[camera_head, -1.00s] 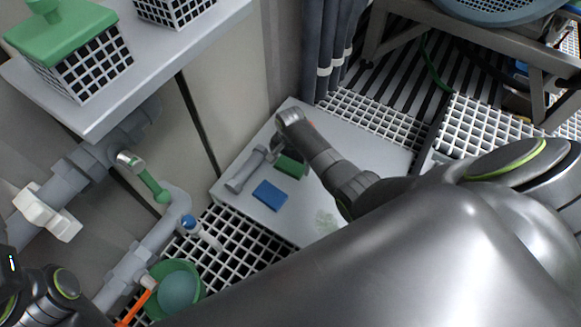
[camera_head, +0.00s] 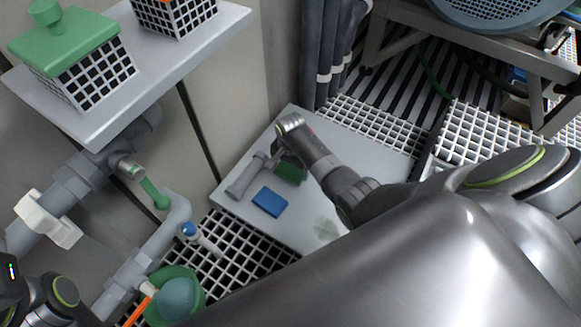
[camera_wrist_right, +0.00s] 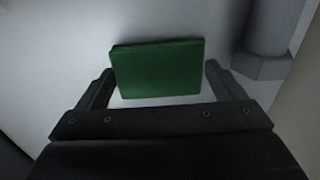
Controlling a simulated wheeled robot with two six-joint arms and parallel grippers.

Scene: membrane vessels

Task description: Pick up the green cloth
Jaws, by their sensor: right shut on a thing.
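The green cloth (camera_head: 289,173) is a small flat block on the pale platform, partly hidden by my right gripper in the head view. My right gripper (camera_head: 280,160) reaches down to it. In the right wrist view the green cloth (camera_wrist_right: 157,70) lies between the two dark fingers of my right gripper (camera_wrist_right: 160,72), which is shut on it. The cloth still appears to be at the platform surface. My left arm shows only partly at the lower left of the head view, and its gripper is not seen.
A blue cloth (camera_head: 269,201) and a grey cylindrical piece (camera_head: 245,176) lie close by on the pale platform (camera_head: 375,150). A wall stands behind. A white grating (camera_head: 230,245), a green bucket (camera_head: 190,277) and grey pipes (camera_head: 135,265) are to the left.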

